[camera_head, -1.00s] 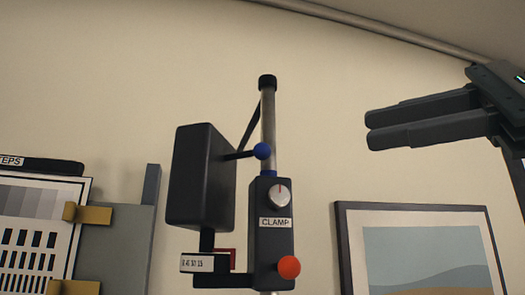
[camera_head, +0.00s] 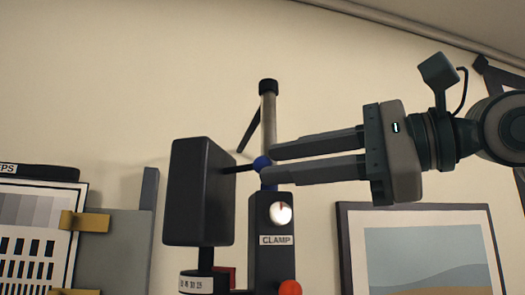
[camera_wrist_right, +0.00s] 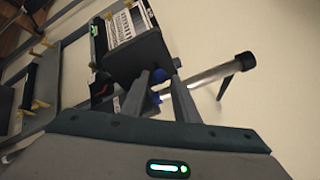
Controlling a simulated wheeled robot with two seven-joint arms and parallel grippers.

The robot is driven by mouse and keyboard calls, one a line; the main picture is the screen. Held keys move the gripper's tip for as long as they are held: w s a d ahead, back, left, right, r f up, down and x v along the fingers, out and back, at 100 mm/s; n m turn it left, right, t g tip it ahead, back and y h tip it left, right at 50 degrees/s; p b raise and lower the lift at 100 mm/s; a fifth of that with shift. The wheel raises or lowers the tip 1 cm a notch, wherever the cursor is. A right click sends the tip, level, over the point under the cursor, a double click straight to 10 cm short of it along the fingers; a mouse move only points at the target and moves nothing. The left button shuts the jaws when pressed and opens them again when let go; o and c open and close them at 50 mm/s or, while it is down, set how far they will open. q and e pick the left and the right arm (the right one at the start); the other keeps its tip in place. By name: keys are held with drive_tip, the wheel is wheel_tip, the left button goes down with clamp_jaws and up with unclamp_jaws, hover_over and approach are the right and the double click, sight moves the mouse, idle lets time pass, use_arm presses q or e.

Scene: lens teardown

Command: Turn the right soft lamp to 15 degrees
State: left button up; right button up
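The soft lamp (camera_head: 198,190) is a black box-like panel left of a pole with a black cap (camera_head: 268,86). My left gripper is out of view.
Below the knob is a black block labelled CLAMP (camera_head: 276,240) with a silver dial (camera_head: 280,213) and a red-orange knob (camera_head: 290,288). A framed picture (camera_head: 343,250) hangs at right. A test chart (camera_head: 35,240) with brass clips stands at left. The wall above is clear.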

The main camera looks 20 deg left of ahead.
sight(271, 164)
drive_tip(key=shift+w+a+p, duration=0.15)
drive_tip(key=shift+a+p, duration=0.1)
drive_tip(key=shift+a, duration=0.75)
drive_tip(key=shift+w+a+p, duration=0.15)
drive_tip(key=shift+a+p, duration=0.1)
drive_tip(key=shift+a, duration=0.7)
clamp_jaws()
